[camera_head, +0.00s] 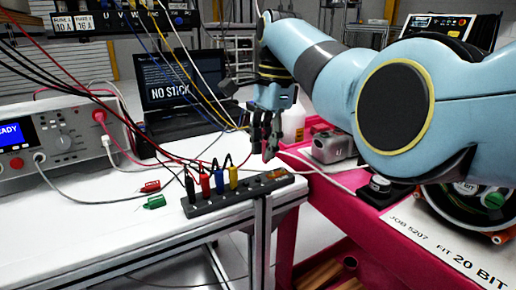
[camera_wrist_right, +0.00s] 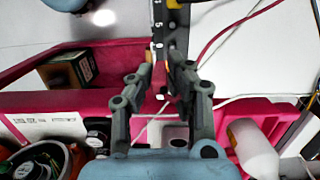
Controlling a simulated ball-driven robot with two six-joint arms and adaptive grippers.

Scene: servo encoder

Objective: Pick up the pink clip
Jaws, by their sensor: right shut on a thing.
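My right gripper (camera_head: 265,148) is above the right end of a dark clip strip (camera_head: 225,202), at the corner of the white table. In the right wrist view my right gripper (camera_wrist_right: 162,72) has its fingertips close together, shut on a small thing. A sliver of pink (camera_wrist_right: 162,97) shows between the fingers, apparently the pink clip; most of it is hidden and the pink cart behind has a similar colour. The strip (camera_wrist_right: 157,30) also shows just beyond the fingertips. I cannot tell whether the clip is clear of the strip. My left gripper is not in view.
A red clip (camera_head: 150,187) and a green clip (camera_head: 155,202) lie on the table. A pink cart (camera_head: 330,190) stands at right.

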